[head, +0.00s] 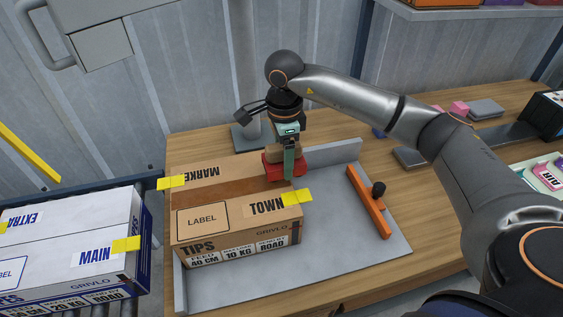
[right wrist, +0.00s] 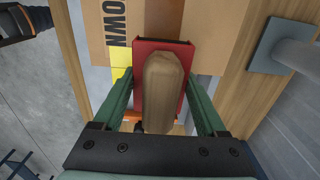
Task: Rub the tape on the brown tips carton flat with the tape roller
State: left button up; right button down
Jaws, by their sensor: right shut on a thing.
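The brown tips carton (head: 237,246) sits on a grey corner plate on the table. A darker brown tape strip (head: 222,189) runs along its top, and yellow tabs (head: 297,196) stick at its edges. My right gripper (head: 287,165) is shut on the tape roller (head: 272,166), a red block with a wooden handle, at the far right end of the strip. In the right wrist view the roller's handle (right wrist: 162,92) stands between the green fingers, with its red body over the carton's edge. I cannot tell whether the roller touches the tape. My left gripper is not in view.
The grey plate (head: 290,278) has raised edges and carries an orange bar (head: 368,203) with a black knob. A white and blue carton (head: 65,250) stands at the left. A grey post (head: 247,135) rises behind. Small items lie on the table at the right.

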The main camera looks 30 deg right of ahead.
aim_at(281, 146)
jog(key=r, duration=0.1)
jog(key=r+p, duration=0.2)
jog(key=r, duration=0.1)
jog(key=shift+a, duration=0.35)
jog(key=shift+d+r, duration=0.1)
jog(key=shift+r, duration=0.85)
jog(key=shift+f, duration=0.1)
